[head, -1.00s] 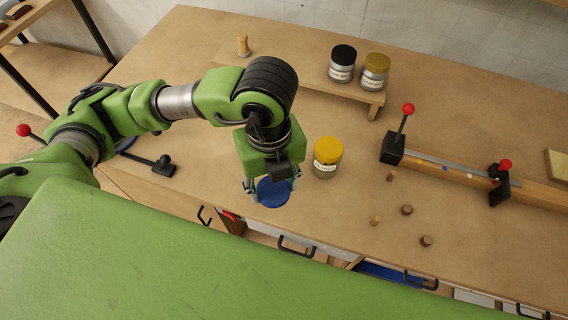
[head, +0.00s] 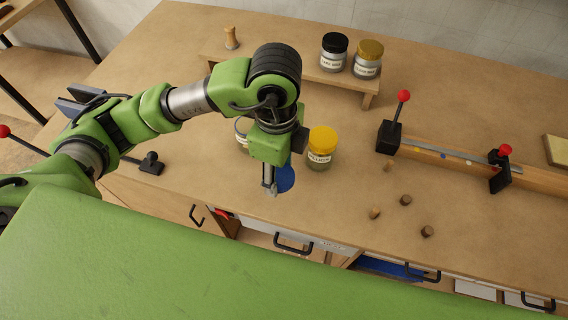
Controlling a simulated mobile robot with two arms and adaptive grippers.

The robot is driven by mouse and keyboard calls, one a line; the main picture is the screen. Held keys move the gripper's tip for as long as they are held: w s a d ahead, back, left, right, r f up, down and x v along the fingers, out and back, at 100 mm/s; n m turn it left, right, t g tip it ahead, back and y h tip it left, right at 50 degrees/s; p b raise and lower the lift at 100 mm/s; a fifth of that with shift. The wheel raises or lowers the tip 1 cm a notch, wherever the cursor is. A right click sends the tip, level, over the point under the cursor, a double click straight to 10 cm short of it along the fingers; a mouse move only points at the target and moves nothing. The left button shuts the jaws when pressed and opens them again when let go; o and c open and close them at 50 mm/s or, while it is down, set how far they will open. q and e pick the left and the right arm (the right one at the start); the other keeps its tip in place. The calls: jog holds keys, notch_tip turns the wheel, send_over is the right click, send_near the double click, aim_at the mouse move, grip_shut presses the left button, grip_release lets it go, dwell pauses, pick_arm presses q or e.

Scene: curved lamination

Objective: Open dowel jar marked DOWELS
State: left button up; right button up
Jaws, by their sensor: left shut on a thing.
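My left gripper (head: 270,186) points down near the front edge of the bench and is shut on a blue lid (head: 286,176). The lid looks tilted, and the gripper partly covers it. Behind and left of the gripper, part of a pale jar (head: 241,134) with a white label shows; I cannot read its label, and my gripper hides the rest. I cannot read DOWELS on any jar. My right gripper is not in view.
A yellow-lidded jar (head: 321,147) stands close right of my left gripper. A black-lidded jar (head: 334,52) and a gold-lidded jar (head: 367,60) stand on a raised shelf (head: 300,75). A clamp fixture (head: 445,157) with red knobs and several small wooden plugs (head: 405,200) are to the right.

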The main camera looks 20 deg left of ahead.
pick_arm(q)
jog(key=w+f, duration=0.2)
jog(key=w+f+p, duration=0.1)
jog(key=w+f, duration=0.1)
jog(key=w, duration=0.1)
jog(key=w+f, duration=0.2)
jog(key=f, duration=0.1)
jog(key=shift+w+a, duration=0.4)
notch_tip(320, 180, down, 2)
jog(key=shift+f+p, duration=0.1)
jog(key=shift+p, duration=0.7)
jog(key=shift+f, duration=0.5)
jog(key=shift+f, duration=0.1)
jog(key=o, duration=1.2)
jog(key=shift+o, duration=0.2)
